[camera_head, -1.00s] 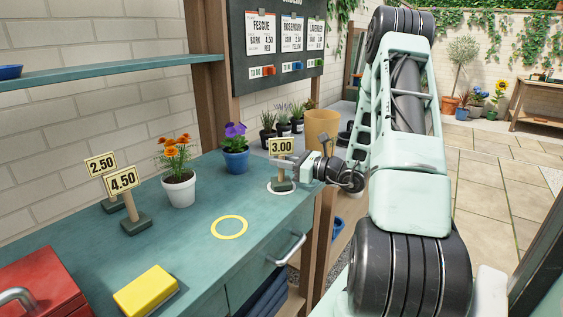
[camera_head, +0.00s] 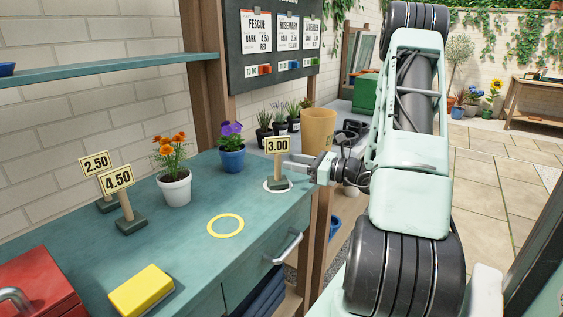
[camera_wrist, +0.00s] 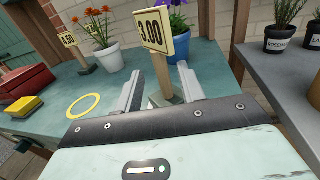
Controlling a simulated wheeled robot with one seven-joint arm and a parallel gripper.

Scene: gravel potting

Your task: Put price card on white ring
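The 3.00 price card (camera_head: 278,146) stands upright on a post with a dark base, at the right end of the teal bench. Its base sits on the white ring (camera_head: 267,187), whose rim shows around it. My gripper (camera_head: 289,164) is just right of the post in the head view. In the wrist view my gripper (camera_wrist: 158,82) is open, its two fingers apart, with the post of the 3.00 card (camera_wrist: 153,30) beyond and between them. I cannot tell whether a finger touches the post.
A yellow ring (camera_head: 225,225) lies empty mid-bench. The 4.50 card (camera_head: 117,179) and 2.50 card (camera_head: 95,163) stand at left. Orange flowers in a white pot (camera_head: 174,188) and purple flowers in a blue pot (camera_head: 232,158) stand behind. A yellow sponge-like block (camera_head: 141,291) is in front.

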